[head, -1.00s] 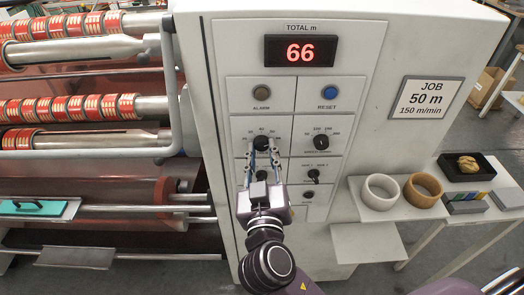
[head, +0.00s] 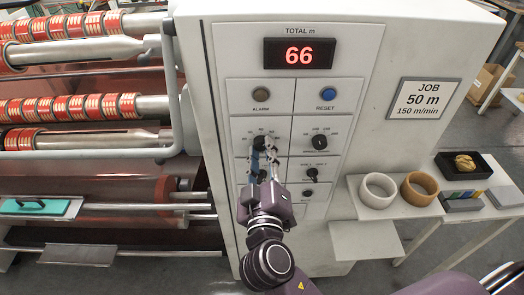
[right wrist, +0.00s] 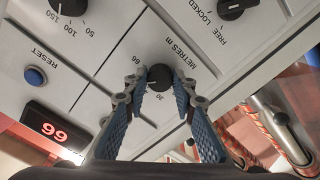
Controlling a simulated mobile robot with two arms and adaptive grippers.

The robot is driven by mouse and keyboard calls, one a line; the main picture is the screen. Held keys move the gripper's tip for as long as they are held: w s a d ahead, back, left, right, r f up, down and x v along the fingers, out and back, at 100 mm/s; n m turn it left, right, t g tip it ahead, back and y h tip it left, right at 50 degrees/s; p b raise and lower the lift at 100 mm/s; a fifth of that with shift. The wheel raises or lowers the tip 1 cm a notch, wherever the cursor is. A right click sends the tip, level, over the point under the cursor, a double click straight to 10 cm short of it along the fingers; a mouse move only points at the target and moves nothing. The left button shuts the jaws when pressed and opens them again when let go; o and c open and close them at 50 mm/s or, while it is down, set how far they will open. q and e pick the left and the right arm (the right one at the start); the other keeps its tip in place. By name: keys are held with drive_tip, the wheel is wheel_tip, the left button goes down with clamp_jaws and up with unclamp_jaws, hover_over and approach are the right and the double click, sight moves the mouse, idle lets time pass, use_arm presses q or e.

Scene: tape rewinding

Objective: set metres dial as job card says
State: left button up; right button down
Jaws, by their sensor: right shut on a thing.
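In the head view, my right gripper (head: 266,146) covers most of this dial. In the right wrist view, my right gripper (right wrist: 160,84) is shut on the knob, one blue finger on each side. I cannot clearly read where its pointer stands. The job card (head: 425,98) reads JOB, 50 m, 150 m/min. My left gripper is not in view.
The red display (head: 298,54) reads 66. The blue reset button (head: 328,95), alarm lamp (head: 261,95), speed dial (head: 320,142) and a lower knob (head: 312,174) are close by. Rollers with red tape stand left. Two rings (head: 378,190) sit on a shelf at right.

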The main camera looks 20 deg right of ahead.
drive_tip(key=shift+r, duration=0.15)
drive_tip(key=c, duration=1.9)
unclamp_jaws()
drive_tip(key=o, duration=0.3)
drive_tip(key=shift+w, duration=0.15)
drive_tip(key=v, duration=1.2)
